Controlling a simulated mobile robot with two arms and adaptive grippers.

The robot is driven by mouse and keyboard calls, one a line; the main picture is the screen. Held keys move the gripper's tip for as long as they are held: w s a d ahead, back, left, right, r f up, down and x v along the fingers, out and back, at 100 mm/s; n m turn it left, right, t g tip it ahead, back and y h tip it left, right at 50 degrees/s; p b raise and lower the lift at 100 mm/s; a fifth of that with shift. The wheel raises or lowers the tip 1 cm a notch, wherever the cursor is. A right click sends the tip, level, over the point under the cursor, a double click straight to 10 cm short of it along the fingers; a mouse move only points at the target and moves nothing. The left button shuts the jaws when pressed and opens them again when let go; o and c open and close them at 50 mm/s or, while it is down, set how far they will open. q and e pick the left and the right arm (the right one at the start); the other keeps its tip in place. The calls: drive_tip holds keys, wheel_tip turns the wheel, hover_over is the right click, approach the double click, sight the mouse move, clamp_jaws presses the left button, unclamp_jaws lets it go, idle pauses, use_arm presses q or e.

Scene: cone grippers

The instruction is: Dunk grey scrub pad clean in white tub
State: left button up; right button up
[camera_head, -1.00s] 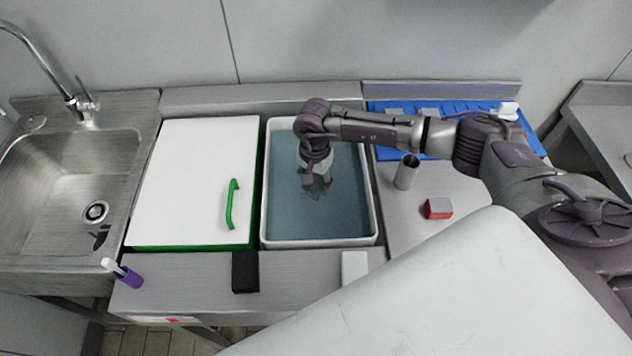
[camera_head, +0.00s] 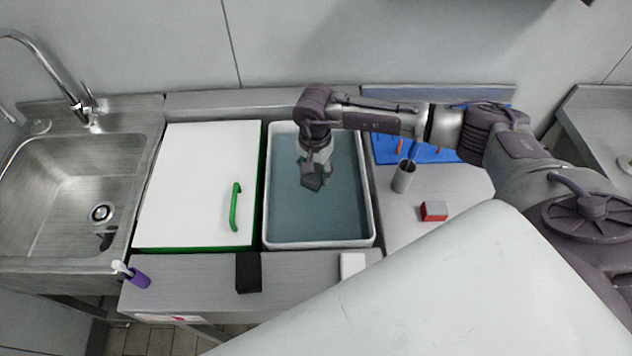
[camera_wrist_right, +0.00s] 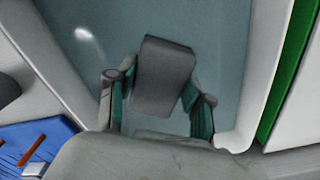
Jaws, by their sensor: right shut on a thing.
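The white tub (camera_head: 370,215) stands in the middle of the counter in the head view and holds blue-grey water (camera_head: 330,222). My right gripper (camera_head: 314,172) is over the tub, pointing down, left of its middle. It is shut on the grey scrub pad (camera_head: 311,184), which appears just above the water. In the right wrist view the pad (camera_wrist_right: 165,76) sits between the two green-lined fingers of the gripper (camera_wrist_right: 157,105), with the water behind it. The gripper hides part of the pad. My left gripper is not in view.
Left of the tub is a white panel (camera_head: 195,185) with a green handle (camera_head: 235,207), then the sink (camera_head: 60,185). A metal cup (camera_head: 403,177), a red-and-grey block (camera_head: 433,211) and a blue mat (camera_head: 435,154) are right. Black (camera_head: 248,272) and white (camera_head: 353,265) blocks lie in front.

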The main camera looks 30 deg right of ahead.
drive_tip(key=shift+r+p, duration=1.45)
drive_tip(key=shift+r, duration=1.6)
drive_tip(key=shift+r+p, duration=0.35)
drive_tip(key=shift+r, duration=0.3)
drive_tip(key=shift+r+p, duration=0.5)
drive_tip(key=shift+r, duration=0.85)
